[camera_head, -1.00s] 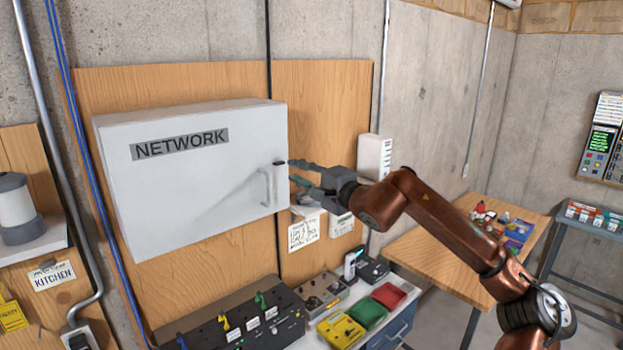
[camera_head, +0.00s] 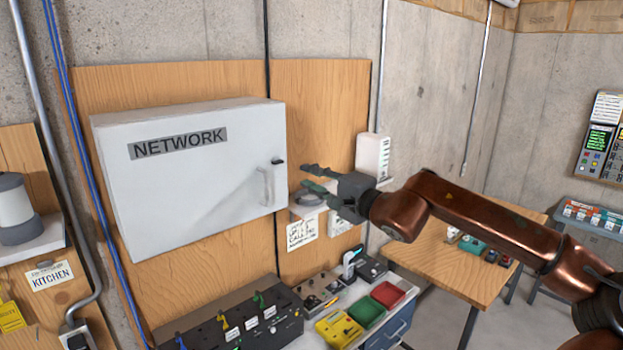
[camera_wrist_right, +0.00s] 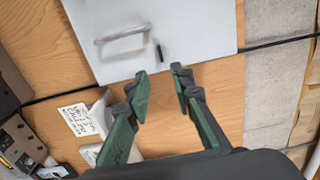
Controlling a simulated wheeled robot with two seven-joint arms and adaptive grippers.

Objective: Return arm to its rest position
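My right arm (camera_head: 480,222) comes in from the right in the head view. Its gripper (camera_head: 306,178) points left at the network cabinet, just right of its door edge and apart from the handle. In the right wrist view the gripper (camera_wrist_right: 161,88) has its two green-padded fingers apart with nothing between them. The white cabinet (camera_head: 190,195) is shut, with its handle (camera_head: 265,187) at the right side; the handle also shows in the wrist view (camera_wrist_right: 122,38). My left gripper is not in the frames.
Below stand a black switch panel (camera_head: 245,322), a yellow box (camera_head: 339,329), a green bin (camera_head: 366,312) and a red bin (camera_head: 388,294). A white wall box (camera_head: 373,155) is behind the gripper. A wooden table (camera_head: 445,268) lies under the arm.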

